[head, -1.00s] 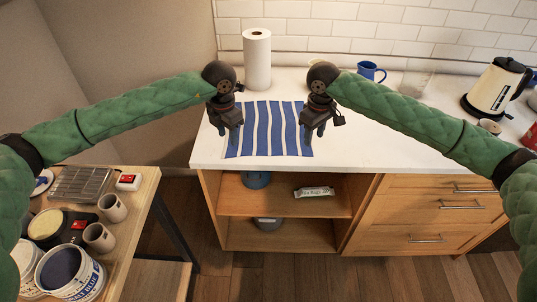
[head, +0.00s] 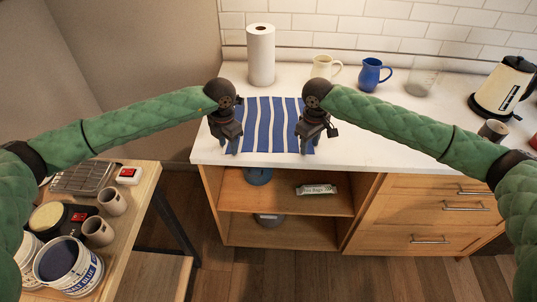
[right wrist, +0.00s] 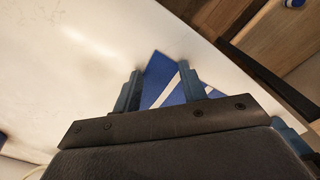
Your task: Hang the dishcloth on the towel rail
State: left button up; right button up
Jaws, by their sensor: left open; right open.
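The dishcloth (head: 265,125), blue with white stripes, lies flat on the white counter near its front edge. My left gripper (head: 231,148) is open with its fingers pointing down at the cloth's front left corner. My right gripper (head: 308,149) is open at the front right corner. In the right wrist view, a corner of the dishcloth (right wrist: 160,76) shows between the two blue-grey fingers of the right gripper (right wrist: 160,70). Whether the fingertips touch the cloth is not clear. I cannot make out a towel rail in either view.
A paper towel roll (head: 261,55), a cream pitcher (head: 326,67) and a blue pitcher (head: 371,75) stand at the back of the counter. A kettle (head: 503,90) is at right. Open shelves (head: 285,198) lie below. A side table (head: 143,190) holds cups and tubs.

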pick_arm(q)
jog(key=shift+s, duration=0.1)
pick_arm(e)
jog(key=shift+a, duration=0.1)
pick_arm(q)
jog(key=shift+f, duration=0.1)
jog(key=shift+c, duration=1.3)
pick_arm(e)
jog(key=shift+f, duration=0.1)
jog(key=shift+c, duration=1.3)
pick_arm(q)
grip_shut()
pick_arm(e)
grip_shut()
